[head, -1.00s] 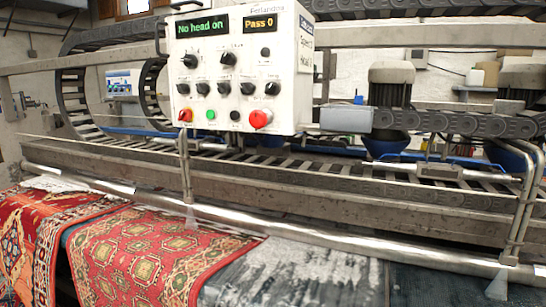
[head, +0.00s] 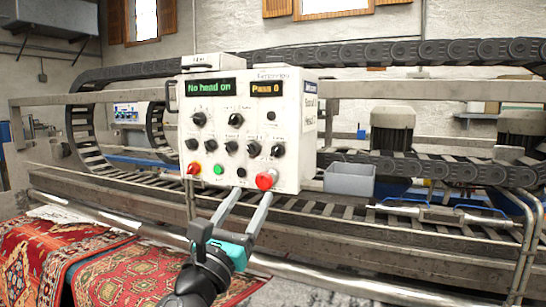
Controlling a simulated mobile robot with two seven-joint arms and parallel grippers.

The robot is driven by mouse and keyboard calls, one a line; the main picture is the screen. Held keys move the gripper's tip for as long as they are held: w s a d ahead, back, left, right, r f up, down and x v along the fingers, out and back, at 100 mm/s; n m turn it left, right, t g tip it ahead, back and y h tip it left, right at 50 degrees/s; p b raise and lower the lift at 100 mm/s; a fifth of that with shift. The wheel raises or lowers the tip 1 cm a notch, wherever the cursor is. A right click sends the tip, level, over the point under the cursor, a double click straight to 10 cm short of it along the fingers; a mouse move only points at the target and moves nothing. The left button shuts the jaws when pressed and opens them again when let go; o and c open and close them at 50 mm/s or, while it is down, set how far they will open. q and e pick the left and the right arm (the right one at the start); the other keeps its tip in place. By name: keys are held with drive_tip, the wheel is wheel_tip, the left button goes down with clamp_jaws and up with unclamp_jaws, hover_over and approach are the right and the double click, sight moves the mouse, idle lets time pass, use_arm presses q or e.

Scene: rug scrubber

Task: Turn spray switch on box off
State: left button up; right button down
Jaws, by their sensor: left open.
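The white control box (head: 308,142) hangs on the machine at the middle of the head view. Its displays read "No head on" and "Pass 0". The knob labels are too small to read, so I cannot tell which one is the spray switch. My left gripper (head: 252,193) is open and empty, its two grey fingers pointing up at the lower edge of the box. My right gripper is not in view.
Red patterned rugs (head: 140,271) lie at the lower left below the machine's metal rail (head: 318,279). A grey bin (head: 350,180) stands just right of the box. A black cable chain (head: 400,53) runs behind and above it.

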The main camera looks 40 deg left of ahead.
use_arm(q)
drive_tip(key=p, duration=0.1)
approach(275, 154)
drive_tip(key=x, duration=0.4)
drive_tip(key=shift+a, duration=0.1)
drive_tip(key=shift+p+x, duration=0.95)
drive_tip(key=shift+x, duration=0.85)
drive_tip(key=shift+w+a+r, duration=0.1)
drive_tip(key=shift+w+a, duration=0.1)
drive_tip(key=shift+w, duration=0.4)
clamp_jaws()
